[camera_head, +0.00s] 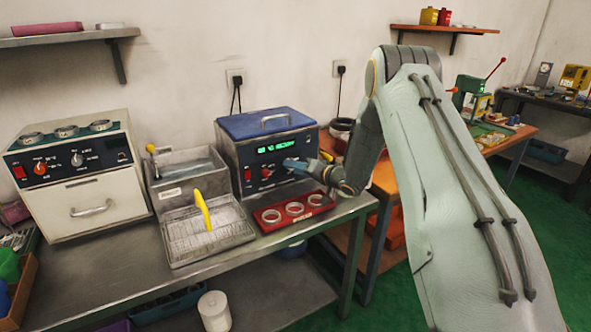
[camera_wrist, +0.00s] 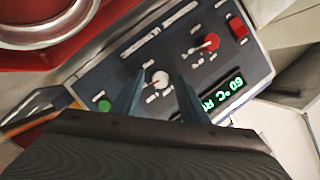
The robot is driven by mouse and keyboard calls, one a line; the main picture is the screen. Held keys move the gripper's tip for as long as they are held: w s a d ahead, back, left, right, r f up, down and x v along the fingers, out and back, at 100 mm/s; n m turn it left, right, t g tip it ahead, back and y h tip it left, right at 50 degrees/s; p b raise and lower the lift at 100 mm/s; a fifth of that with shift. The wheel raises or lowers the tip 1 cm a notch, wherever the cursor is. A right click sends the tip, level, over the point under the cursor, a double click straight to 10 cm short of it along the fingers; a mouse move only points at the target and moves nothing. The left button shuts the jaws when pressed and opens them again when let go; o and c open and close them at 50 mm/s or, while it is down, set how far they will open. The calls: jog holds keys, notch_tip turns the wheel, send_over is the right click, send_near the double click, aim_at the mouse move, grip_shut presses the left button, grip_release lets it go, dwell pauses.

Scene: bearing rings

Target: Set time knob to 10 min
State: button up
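The blue-lidded cleaner (camera_head: 232,160) stands on the bench with its dark control panel (camera_head: 255,160) facing me. In the wrist view the panel has a white knob (camera_wrist: 161,78) with a small red pointer mark, a red knob (camera_wrist: 211,41), a red switch (camera_wrist: 238,29), a green button (camera_wrist: 104,106) and a lit green display (camera_wrist: 222,94) reading about 60 °C. The labels are too small to read. My gripper (camera_wrist: 158,88) is open, its fingers apart on either side of the white knob; contact cannot be told. In the head view my gripper (camera_head: 297,164) hides the panel's right part.
A red tray (camera_head: 267,227) with metal rings lies in front of the cleaner, below my gripper. A sink basin (camera_head: 160,188), a drain rack (camera_head: 178,250) with a yellow handle, and a white oven (camera_head: 62,210) with its own knobs stand to the left.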

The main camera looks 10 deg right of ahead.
jog(key=b+v, duration=0.1)
jog(key=v, duration=0.7)
jog(key=shift+w, duration=0.1)
jog(key=s+a+r+n+g+h, duration=0.1)
jog(key=s+g+h, duration=0.3)
jog(key=s, duration=1.7)
jog(key=s+a+r+n+g+h, duration=0.1)
jog(key=s+a+g+h, duration=0.3)
jog(key=s, duration=1.8)
jog(key=g, duration=0.4)
jog(key=shift+r+n, duration=0.25)
jog(key=shift+n, duration=0.05)
